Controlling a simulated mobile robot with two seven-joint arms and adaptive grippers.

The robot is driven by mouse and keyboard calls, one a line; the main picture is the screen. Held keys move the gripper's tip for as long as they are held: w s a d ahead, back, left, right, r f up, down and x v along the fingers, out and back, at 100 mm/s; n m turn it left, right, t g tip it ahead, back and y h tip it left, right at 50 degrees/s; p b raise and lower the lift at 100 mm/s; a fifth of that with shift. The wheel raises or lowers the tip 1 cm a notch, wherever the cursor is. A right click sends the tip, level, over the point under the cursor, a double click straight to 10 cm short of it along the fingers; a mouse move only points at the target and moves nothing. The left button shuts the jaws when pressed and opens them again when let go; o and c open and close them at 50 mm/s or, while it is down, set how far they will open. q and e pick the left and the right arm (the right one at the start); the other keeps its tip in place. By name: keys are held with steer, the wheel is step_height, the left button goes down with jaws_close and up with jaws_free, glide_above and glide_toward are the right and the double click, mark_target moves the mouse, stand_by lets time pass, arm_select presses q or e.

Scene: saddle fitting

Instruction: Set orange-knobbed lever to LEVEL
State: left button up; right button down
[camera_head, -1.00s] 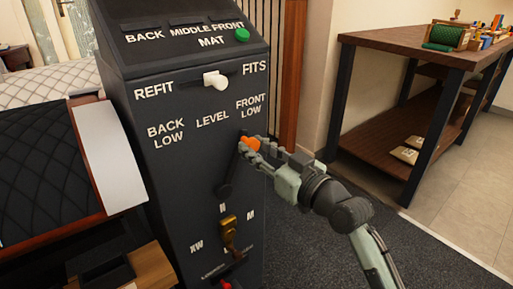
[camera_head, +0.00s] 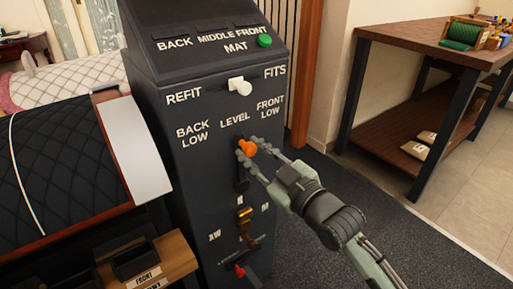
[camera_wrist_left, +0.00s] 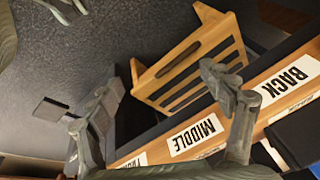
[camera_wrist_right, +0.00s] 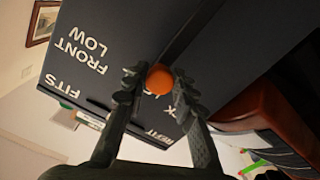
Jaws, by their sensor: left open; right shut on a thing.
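The orange-knobbed lever (camera_head: 247,147) stands on the dark panel of the fitting stand (camera_head: 185,150). Its shaft is nearly upright, and the knob is just below the LEVEL label (camera_head: 235,121), slightly to its right. My right gripper (camera_head: 250,155) is shut on the orange knob, with one finger on each side. The knob also shows between the fingertips in the right wrist view (camera_wrist_right: 160,79). My left gripper (camera_wrist_left: 160,85) shows only in the left wrist view. It is open and empty, above wooden parts labelled MIDDLE and BACK.
A white-knobbed lever (camera_head: 239,87) sits above, between REFIT and FITS. A brass lever (camera_head: 246,228) and a red knob (camera_head: 239,271) are below. A green button (camera_head: 265,41) is on top. A quilted saddle (camera_head: 60,180) stands left, a workbench (camera_head: 420,42) right. Carpet right of the stand is clear.

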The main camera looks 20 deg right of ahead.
steer(key=c, duration=1.2)
jaws_free()
steer(key=shift+d, duration=0.1)
steer(key=v, duration=1.2)
